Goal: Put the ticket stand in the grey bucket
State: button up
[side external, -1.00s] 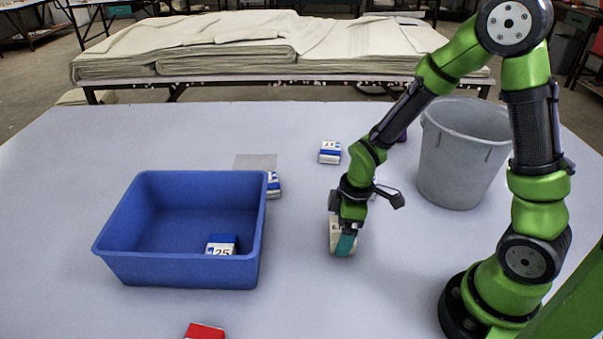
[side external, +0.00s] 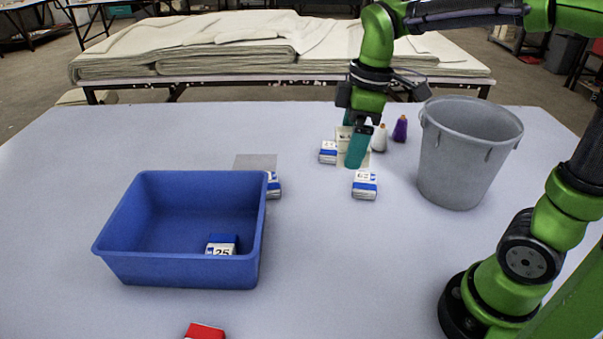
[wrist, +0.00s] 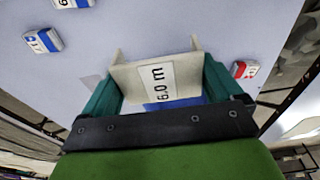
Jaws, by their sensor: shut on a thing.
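The ticket stand is a beige piece with a white label reading "6.0 m", plain in the wrist view (wrist: 122,78). My gripper (side external: 354,140) is shut on it, with a teal finger on either side. In the side external view the stand is mostly hidden behind a finger. The gripper is raised above the table, left of the grey bucket (side external: 450,160). The bucket stands upright on the right of the table, and its inside bottom is hidden.
A blue bin (side external: 180,270) at left holds a blue-and-white box (side external: 221,245). Small boxes (side external: 328,152) (side external: 365,185) (side external: 273,185) lie mid-table. White (side external: 379,138) and purple (side external: 400,129) cones stand left of the bucket. A red box (side external: 205,331) lies at the front.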

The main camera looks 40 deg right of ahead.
aim_at(350, 135)
jog(key=r, duration=0.3)
jog(key=d+r, duration=0.1)
jog(key=r, duration=0.1)
jog(key=shift+w+r, duration=0.15)
jog(key=shift+r, duration=0.1)
jog(key=w+d+m, duration=0.2)
jog(key=d+m, duration=0.5)
jog(key=d, duration=0.8)
jog(key=s+d+m+h, duration=0.1)
jog(key=s+d+m, duration=0.4)
jog(key=d, duration=0.6)
jog(key=s+d+m+h, duration=0.1)
jog(key=s+d+m, duration=0.45)
jog(key=d, duration=0.55)
jog(key=f, duration=2.8)
jog(key=shift+w+a+f, duration=0.1)
jog(key=shift+w+a, duration=0.1)
jog(key=shift+a, duration=0.1)
jog(key=shift+f, duration=0.15)
jog(key=o, duration=0.7)
jog(key=r, duration=0.4)
jog(key=s+a+r, duration=0.1)
jog(key=r, duration=0.7)
jog(key=shift+s+a+r, duration=0.1)
jog(key=shift+s+a, duration=0.05)
